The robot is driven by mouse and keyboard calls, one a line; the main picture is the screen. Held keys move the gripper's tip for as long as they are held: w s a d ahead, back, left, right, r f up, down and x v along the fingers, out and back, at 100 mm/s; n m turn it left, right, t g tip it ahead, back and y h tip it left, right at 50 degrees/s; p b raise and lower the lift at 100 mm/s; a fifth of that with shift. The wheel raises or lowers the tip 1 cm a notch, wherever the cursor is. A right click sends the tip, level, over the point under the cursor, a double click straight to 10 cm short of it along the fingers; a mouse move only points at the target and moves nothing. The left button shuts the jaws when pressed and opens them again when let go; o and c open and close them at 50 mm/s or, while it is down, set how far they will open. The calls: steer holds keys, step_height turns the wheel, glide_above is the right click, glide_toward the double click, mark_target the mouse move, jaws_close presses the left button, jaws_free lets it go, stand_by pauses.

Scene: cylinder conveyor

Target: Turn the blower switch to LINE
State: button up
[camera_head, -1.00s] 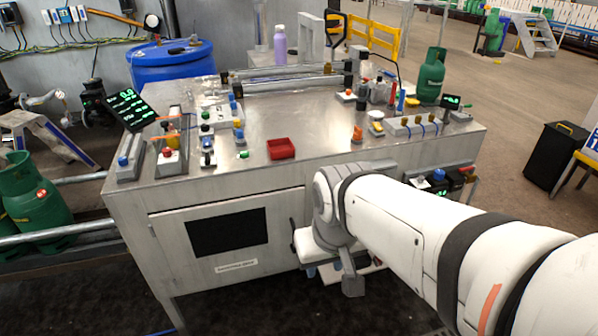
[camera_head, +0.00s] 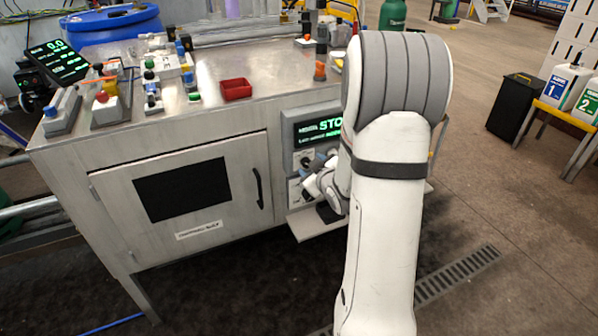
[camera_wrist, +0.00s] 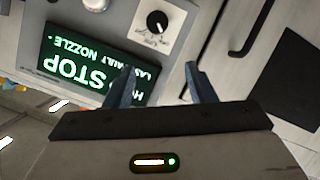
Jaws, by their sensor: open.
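A black rotary switch (camera_wrist: 157,22) with a white pointer mark sits on a pale label plate in the wrist view. Its lettering is too small and upside down to read, so I cannot confirm that it is the blower switch. In the head view a dark knob (camera_head: 305,159) shows on the cabinet front under a lit display. My gripper (camera_wrist: 160,68) is open and empty, its two blue-grey fingers apart. In the wrist view the switch appears beyond the gap between the fingertips, apart from them. In the head view my arm hides much of this panel.
The black display (camera_wrist: 85,63) with green "STOP" text is beside the switch. A cabinet door (camera_head: 190,195) with a black handle is left of the panel. A shelf (camera_head: 308,226) juts out below. A red tray (camera_head: 236,89) and several controls stand on the bench top.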

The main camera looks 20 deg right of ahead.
mark_target(306, 163)
step_height(306, 163, down, 7)
steer(key=d+n+t+y+b, duration=0.1)
steer(key=d+t+y+b, duration=0.1)
steer(key=d+t+b, duration=0.15)
steer(key=w+a, duration=0.1)
steer(key=w, duration=0.6)
steer(key=shift+w+r, duration=0.25)
steer(key=shift+w, duration=0.05)
steer(key=shift+c, duration=0.2)
steer(key=c, duration=0.9)
